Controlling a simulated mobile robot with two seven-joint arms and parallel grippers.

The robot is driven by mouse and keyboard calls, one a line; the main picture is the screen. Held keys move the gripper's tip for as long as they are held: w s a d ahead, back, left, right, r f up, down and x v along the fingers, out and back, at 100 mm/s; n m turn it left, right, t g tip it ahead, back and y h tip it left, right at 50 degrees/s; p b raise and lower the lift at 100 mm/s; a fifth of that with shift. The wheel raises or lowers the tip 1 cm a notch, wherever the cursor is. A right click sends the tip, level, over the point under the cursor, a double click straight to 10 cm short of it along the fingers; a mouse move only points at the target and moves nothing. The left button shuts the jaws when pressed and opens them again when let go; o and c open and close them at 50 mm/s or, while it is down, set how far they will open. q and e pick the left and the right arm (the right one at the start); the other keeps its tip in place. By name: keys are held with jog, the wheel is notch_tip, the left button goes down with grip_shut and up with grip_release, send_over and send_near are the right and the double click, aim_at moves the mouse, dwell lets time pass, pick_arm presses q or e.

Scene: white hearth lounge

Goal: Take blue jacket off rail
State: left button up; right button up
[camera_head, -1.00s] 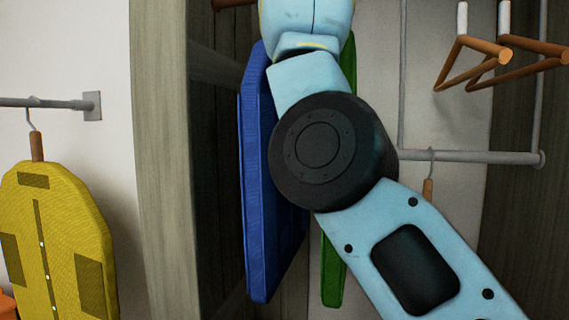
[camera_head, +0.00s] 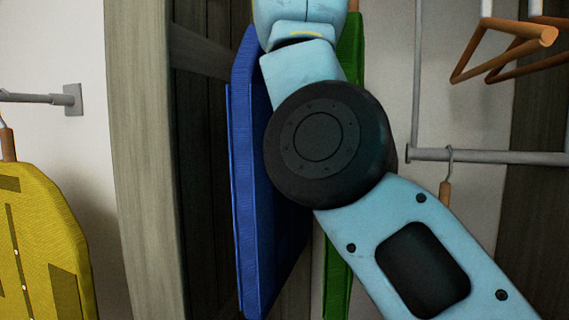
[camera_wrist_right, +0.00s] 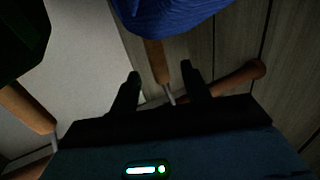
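The blue jacket (camera_head: 247,190) hangs edge-on inside the wardrobe in the head view, partly hidden behind my right arm. It also shows at the top of the right wrist view (camera_wrist_right: 178,14), with its wooden hanger neck (camera_wrist_right: 155,62) and thin metal hook below it. My right gripper (camera_wrist_right: 160,72) is open, its two dark fingers on either side of the hanger neck and hook, with gaps visible. Whether either finger touches is hard to tell. The right gripper is out of the head view, above its top edge. My left gripper is in neither view.
A green jacket (camera_head: 340,250) hangs just right of the blue one. A yellow jacket (camera_head: 38,240) hangs outside at left, below a wall rail (camera_head: 35,98). Empty wooden hangers (camera_head: 500,50) and a lower grey rail (camera_head: 490,156) are at right. The wardrobe's side panel (camera_head: 145,160) stands left.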

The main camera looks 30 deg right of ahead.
jog(key=shift+s+a+r, duration=0.15)
jog(key=shift+s+a, duration=0.1)
jog(key=shift+s, duration=0.05)
jog(key=c, duration=0.4)
jog(key=shift+w, duration=0.1)
grip_shut()
jog(key=shift+d, duration=0.1)
dwell(0.4)
